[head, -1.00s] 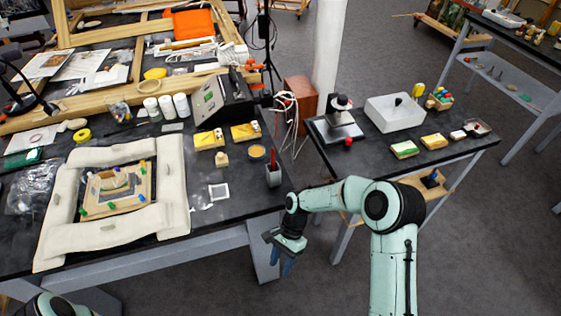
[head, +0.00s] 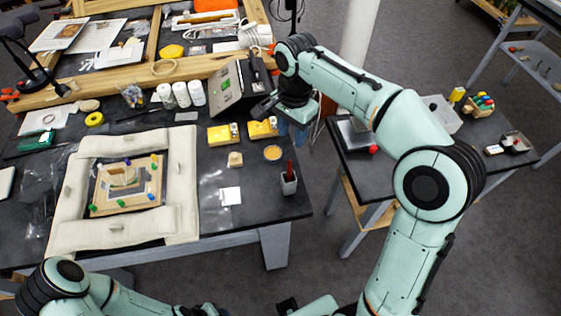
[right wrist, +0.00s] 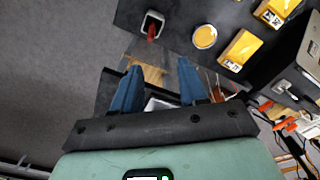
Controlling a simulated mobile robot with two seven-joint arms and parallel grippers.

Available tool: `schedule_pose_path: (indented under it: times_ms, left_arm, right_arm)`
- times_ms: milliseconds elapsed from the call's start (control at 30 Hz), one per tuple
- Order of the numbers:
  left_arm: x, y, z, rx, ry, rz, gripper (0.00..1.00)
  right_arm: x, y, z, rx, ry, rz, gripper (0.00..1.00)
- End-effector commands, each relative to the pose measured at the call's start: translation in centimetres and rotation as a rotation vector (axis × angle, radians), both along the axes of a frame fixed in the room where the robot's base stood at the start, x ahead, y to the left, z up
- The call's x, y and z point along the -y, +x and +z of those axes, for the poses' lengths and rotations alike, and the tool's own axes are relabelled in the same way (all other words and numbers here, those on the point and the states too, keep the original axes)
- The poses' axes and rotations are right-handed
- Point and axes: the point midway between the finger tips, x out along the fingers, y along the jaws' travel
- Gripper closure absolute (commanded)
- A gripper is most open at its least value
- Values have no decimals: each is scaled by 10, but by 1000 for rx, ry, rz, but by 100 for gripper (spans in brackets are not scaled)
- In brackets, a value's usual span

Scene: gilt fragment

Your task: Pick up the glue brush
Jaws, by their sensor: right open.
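A brush with a red handle (head: 290,168), which I take to be the glue brush, stands in a small grey cup (head: 288,186) near the right edge of the black worktable. The right wrist view also shows the brush (right wrist: 152,32) in its cup (right wrist: 147,22), beyond my fingers; its bristles are hidden in the cup. My right gripper (head: 292,130) is above and behind the cup in the head view, past the table's right edge. Its blue fingers (right wrist: 155,88) are open, with nothing between them. My left arm shows at the bottom left; its gripper is out of view.
Beside the cup are a round amber dish (head: 273,153), a white square (head: 230,196) and yellow boxes (head: 222,134). A padded frame (head: 181,185) fills the table's left part. A side table (head: 376,183) stands right, across a gap.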

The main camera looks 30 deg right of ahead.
Motion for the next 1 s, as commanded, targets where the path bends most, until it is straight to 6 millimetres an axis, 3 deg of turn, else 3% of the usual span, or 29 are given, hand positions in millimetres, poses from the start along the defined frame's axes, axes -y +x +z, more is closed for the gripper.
schedule_pose_path:
  times_ms: [400,667,1000]
  left_arm:
    - [2,-17,-18,-21,-5,3,57]
    - [2,-19,-21,-23,-5,2,57]
    - [2,-23,-26,-27,-4,2,57]
  right_arm:
    - [1,-3,-68,0,-6,-3,57]
    - [-1,-5,-86,1,-6,-2,57]
    - [-7,-12,-129,2,-5,-3,57]
